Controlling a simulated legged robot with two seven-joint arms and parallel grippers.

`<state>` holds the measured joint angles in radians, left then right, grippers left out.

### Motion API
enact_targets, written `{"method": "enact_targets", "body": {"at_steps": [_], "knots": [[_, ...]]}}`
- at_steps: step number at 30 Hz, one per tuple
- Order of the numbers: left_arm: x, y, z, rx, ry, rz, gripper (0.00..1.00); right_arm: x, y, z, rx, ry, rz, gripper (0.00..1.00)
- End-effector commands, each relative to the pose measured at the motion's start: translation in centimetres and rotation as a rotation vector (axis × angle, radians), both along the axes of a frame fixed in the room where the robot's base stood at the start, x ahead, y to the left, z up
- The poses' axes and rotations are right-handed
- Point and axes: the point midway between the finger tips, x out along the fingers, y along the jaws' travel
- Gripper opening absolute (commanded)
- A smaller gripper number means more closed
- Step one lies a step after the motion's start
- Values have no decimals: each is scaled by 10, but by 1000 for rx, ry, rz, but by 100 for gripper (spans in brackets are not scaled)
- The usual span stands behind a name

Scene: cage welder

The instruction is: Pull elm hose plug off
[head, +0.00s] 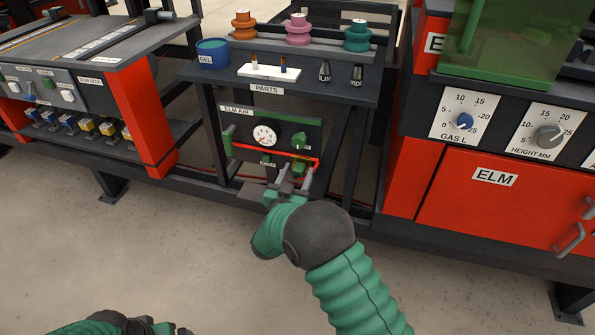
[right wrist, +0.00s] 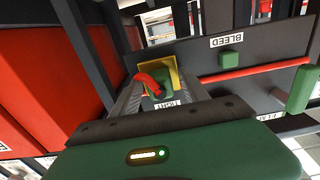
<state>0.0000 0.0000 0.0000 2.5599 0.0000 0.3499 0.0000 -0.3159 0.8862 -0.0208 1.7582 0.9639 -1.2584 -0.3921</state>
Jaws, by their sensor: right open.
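The ELM AIR panel (head: 228,112) hangs under the parts shelf, with a gauge, green knobs and a red hose (head: 270,152) across it. My left gripper (head: 160,328) is only partly visible at the bottom left.
The parts shelf (head: 330,91) above holds a blue GEL tub (head: 212,52), a white tray (head: 268,72), dark nozzles and coloured spools. Dark frame posts flank the panel. A red ELM cabinet (head: 460,205) stands right, a red-sided bench (head: 145,115) left. A green block (right wrist: 303,90) sticks out beside the gripper.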

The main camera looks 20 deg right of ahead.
Motion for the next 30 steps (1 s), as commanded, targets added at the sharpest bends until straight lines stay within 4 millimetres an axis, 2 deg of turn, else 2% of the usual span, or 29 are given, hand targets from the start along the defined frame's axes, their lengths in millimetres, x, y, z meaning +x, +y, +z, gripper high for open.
{"method": "enact_targets", "body": {"at_steps": [30], "knots": [[0, 0, 5, 0, 0, 0, 96, 0, 0, 0, 0, 0, 1, 53]]}}
